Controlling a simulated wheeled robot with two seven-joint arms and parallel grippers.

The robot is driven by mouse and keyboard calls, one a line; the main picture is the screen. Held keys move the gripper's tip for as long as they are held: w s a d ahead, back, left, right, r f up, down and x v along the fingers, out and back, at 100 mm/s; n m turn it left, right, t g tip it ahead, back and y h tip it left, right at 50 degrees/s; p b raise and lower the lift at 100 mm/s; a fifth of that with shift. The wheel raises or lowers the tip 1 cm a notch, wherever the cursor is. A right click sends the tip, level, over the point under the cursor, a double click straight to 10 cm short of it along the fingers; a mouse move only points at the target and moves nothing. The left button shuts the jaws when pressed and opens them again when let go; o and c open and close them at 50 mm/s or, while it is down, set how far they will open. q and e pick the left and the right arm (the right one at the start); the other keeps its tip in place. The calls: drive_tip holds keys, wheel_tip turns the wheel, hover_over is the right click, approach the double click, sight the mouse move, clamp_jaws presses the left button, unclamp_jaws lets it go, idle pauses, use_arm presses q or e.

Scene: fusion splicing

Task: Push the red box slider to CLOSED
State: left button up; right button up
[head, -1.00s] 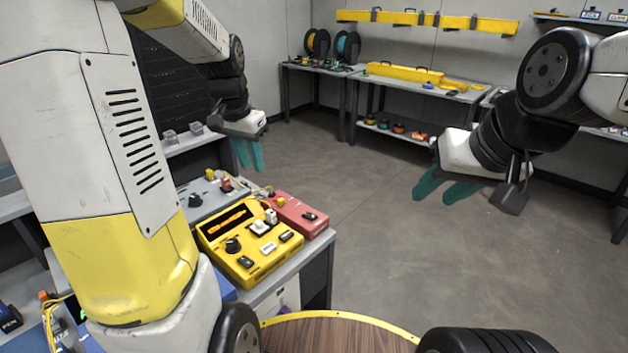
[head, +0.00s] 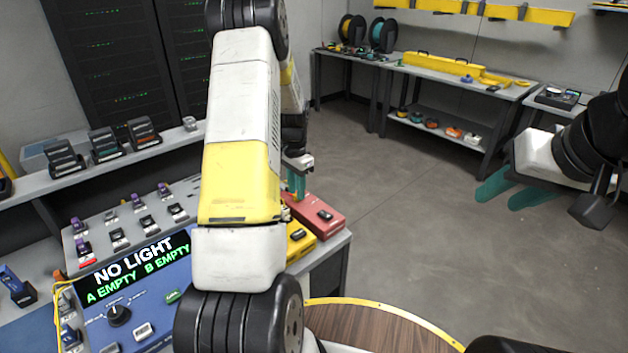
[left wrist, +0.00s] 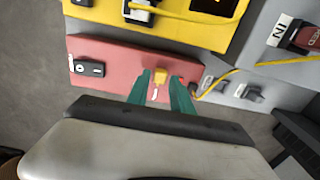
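The red box (head: 312,209) sits at the right end of the bench in the head view, partly behind my left arm. In the left wrist view the red box (left wrist: 112,55) carries a yellow slider knob (left wrist: 160,76) with a small white mark below it. My left gripper (head: 297,184) is at the red box's far end in the head view. In the left wrist view its teal fingers (left wrist: 161,84) are apart, one either side of the yellow knob; contact cannot be told. My right gripper (head: 506,190) is open and empty over the floor.
A black rocker switch (left wrist: 89,68) is on the red box. The yellow device (head: 299,241) beside it is mostly hidden by my left arm. A blue panel (head: 135,300) reads NO LIGHT. A yellow cable (left wrist: 232,72) runs close by the box. The floor at right is clear.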

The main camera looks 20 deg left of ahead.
use_arm(q)
drive_tip(key=shift+f, duration=0.7)
clamp_jaws()
idle(1.0)
